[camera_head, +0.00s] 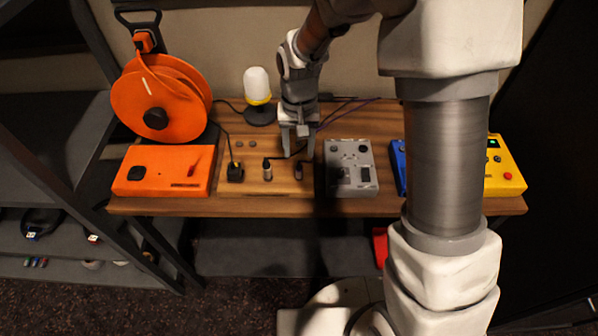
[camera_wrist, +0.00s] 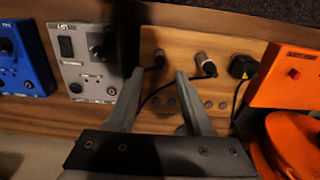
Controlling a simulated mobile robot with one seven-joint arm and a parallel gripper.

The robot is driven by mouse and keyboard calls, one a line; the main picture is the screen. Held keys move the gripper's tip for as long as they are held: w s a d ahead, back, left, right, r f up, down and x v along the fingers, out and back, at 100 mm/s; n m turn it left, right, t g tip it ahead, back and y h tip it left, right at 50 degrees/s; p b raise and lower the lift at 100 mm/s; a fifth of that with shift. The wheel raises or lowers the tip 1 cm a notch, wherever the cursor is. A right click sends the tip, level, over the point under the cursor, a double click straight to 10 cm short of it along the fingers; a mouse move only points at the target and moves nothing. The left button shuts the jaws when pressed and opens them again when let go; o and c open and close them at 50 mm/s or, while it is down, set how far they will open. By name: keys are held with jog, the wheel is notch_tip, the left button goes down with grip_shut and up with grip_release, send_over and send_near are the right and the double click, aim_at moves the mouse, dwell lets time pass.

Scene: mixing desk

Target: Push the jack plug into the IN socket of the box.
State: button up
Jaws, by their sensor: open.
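My gripper (camera_head: 297,153) is open and points down over the wooden board in the middle of the desk. In the wrist view its two fingertips (camera_wrist: 159,74) are apart, with a small dark, silver-ended plug (camera_wrist: 158,59) showing between and beyond them. That plug also shows in the head view (camera_head: 298,171), just in front of the fingers, and nothing is held. A second similar plug (camera_head: 267,169) stands to its left; it shows in the wrist view (camera_wrist: 206,65) too. A grey box (camera_head: 350,168) with knobs and sockets is right of the gripper. The IN label cannot be read.
An orange box (camera_head: 163,171) and a large orange reel (camera_head: 160,98) are at the left. A black plug (camera_head: 235,172) with a cable and a white-yellow lamp (camera_head: 257,92) stand nearby. Blue (camera_head: 399,165) and yellow (camera_head: 507,177) boxes are at the right, partly behind my arm.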

aim_at(299, 166)
notch_tip(299, 166, down, 8)
jog(key=b, duration=0.5)
jog(key=shift+f+b, duration=0.15)
jog(key=shift+b, duration=0.2)
dwell(0.7)
grip_shut()
dwell(1.3)
jog(key=shift+r+p, duration=2.1)
jog(key=shift+r, duration=1)
